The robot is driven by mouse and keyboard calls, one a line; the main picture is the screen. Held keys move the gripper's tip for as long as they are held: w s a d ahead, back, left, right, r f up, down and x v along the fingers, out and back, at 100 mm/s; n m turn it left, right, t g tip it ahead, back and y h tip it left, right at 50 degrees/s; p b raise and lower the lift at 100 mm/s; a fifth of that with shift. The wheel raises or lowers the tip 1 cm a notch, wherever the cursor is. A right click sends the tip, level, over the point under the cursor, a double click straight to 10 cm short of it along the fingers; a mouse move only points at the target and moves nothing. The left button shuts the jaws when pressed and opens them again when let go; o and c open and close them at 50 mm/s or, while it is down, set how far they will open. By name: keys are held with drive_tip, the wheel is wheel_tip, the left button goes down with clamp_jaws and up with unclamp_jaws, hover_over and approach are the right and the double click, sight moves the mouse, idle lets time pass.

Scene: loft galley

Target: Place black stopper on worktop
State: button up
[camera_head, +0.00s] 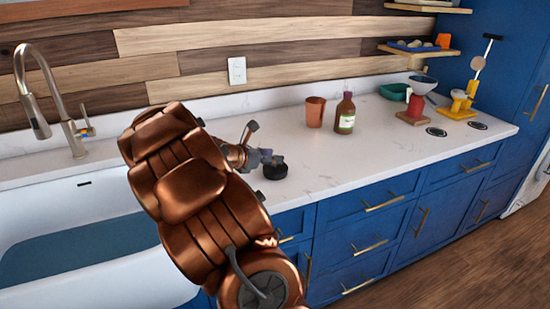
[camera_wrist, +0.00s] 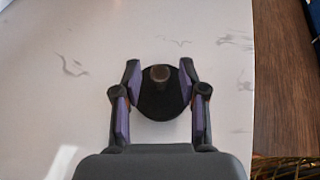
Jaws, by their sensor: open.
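The black stopper (camera_head: 275,171) is a round black disc on the white worktop (camera_head: 330,165), near its front edge. In the wrist view the stopper (camera_wrist: 161,104) shows a small brownish knob on top. My gripper (camera_head: 268,158) is at the stopper, at the end of my copper-coloured arm. In the wrist view my gripper (camera_wrist: 160,84) is open, with one finger on each side of the stopper. The fingers look apart from the knob; whether they touch the disc's rim I cannot tell. The stopper appears to rest flat on the worktop.
A copper cup (camera_head: 315,112) and a brown bottle (camera_head: 345,114) stand farther back. A red-based funnel stand (camera_head: 412,113), a green bowl (camera_head: 394,91) and a yellow device (camera_head: 459,105) are at the right. The sink (camera_head: 90,205) is left. Worktop right of the stopper is clear.

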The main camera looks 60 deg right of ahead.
drive_tip(key=b+v, duration=0.1)
drive_tip(key=v, duration=0.9)
drive_tip(key=shift+s+a, duration=0.1)
drive_tip(key=shift+a, duration=0.05)
drive_tip(key=s+a+f+m+y, duration=0.2)
drive_tip(key=s+a+m+y, duration=0.2)
drive_tip(key=s+a, duration=0.3)
drive_tip(key=s+a+f+m+t+y, duration=0.1)
drive_tip(key=s+a+f+m+y, duration=0.2)
drive_tip(key=a, duration=1.5)
drive_tip(key=s+a+f+m+t+y, duration=0.1)
drive_tip(key=s+a+f+m+y, duration=0.2)
drive_tip(key=s+a, duration=0.9)
drive_tip(key=m+y, duration=0.3)
drive_tip(key=m, duration=0.1)
drive_tip(key=shift+a+m, duration=0.4)
drive_tip(key=shift+s+f, duration=0.1)
drive_tip(key=shift+s, duration=0.05)
wheel_tip(320, 180, up, 4)
drive_tip(key=p, duration=0.4)
drive_tip(key=shift+r, duration=0.2)
